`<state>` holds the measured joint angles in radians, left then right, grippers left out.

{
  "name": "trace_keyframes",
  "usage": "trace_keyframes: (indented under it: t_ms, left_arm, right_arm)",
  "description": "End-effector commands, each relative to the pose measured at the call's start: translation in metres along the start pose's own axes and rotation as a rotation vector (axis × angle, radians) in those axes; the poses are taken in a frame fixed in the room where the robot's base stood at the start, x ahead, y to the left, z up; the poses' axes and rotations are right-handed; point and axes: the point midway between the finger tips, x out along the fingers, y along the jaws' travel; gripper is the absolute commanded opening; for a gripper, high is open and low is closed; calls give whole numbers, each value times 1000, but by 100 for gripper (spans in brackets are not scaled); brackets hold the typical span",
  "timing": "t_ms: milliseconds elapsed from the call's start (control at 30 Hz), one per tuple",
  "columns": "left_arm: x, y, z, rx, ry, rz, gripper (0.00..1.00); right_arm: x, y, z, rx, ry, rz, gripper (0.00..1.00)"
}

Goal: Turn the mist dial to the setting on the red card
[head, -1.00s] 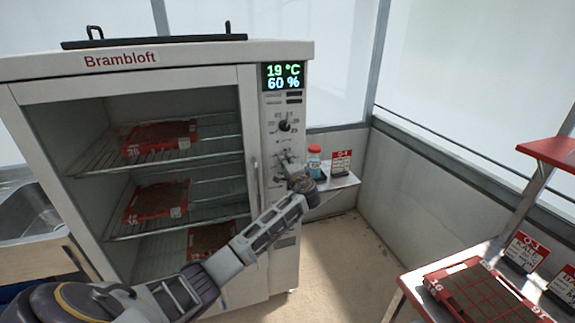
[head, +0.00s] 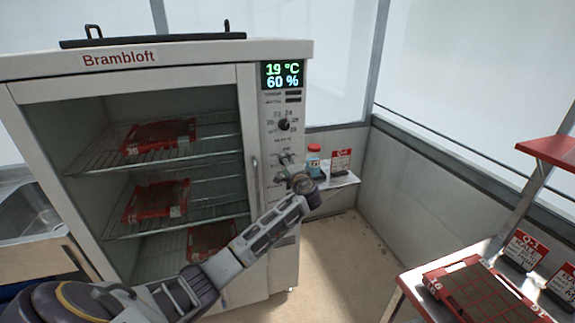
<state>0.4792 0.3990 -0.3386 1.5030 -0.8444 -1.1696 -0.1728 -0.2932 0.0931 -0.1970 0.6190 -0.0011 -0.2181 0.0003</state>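The white cabinet's control panel (head: 282,222) carries an upper black dial (head: 284,125) ringed by numbers in the twenties. My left gripper (head: 282,167) is at the panel below that dial, with its fingers pointing at the panel. It covers the part of the panel where a lower dial would be, so I cannot make out the mist dial or its setting. The fingers are too small to tell whether they are open, shut or touching anything. A red and white card (head: 341,160) stands on the side shelf; its small print is unreadable. My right gripper is out of view.
The display (head: 283,75) reads 19 °C and 60 %. A red-capped bottle (head: 313,160) stands on the small shelf (head: 340,181) close right of my gripper. A bench with a tray (head: 482,292) is at lower right.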

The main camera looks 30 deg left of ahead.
Motion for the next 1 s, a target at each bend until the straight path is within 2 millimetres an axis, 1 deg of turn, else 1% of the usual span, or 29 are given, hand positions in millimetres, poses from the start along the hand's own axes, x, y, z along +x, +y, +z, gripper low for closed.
trace_keyframes:
  t_ms: [267, 700, 833, 1000]
  left_arm:
    - [-30, 1, 0, 1, 2, 2, 56]
    - [-88, 1, 0, -2, 2, 2, 56]
    - [-100, 1, -1, 1, 2, 2, 56]
    - [-108, 0, 0, 1, 1, 1, 56]
  right_arm:
    - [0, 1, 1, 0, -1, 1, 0]
    - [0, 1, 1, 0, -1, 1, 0]
    - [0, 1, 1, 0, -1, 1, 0]
    - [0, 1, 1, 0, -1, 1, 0]
